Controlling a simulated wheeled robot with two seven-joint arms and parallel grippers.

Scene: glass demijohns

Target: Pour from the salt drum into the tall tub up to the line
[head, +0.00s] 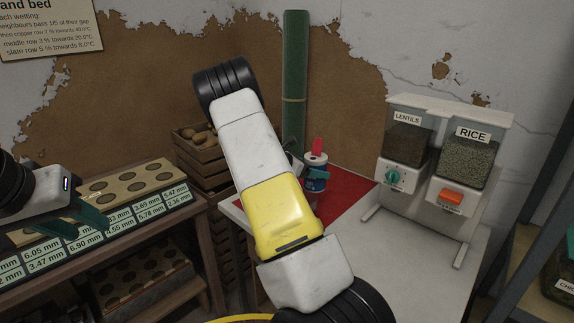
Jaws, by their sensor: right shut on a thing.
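The salt drum (316,159) is a small blue and white cylinder with a red piece standing up at its top. It is upright at the red mat, behind my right arm. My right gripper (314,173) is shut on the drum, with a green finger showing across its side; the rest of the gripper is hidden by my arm. My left gripper (88,217), with green fingers, is empty above the labelled rack at the left; its opening is unclear. I cannot make out the tall tub or its line.
A red mat (348,191) lies on the white table (356,257). Lentils (406,140) and rice (466,160) dispensers stand at the right. A green roll (294,85) and a wooden crate (203,155) stand behind. A rack with round holes (125,187) is at the left.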

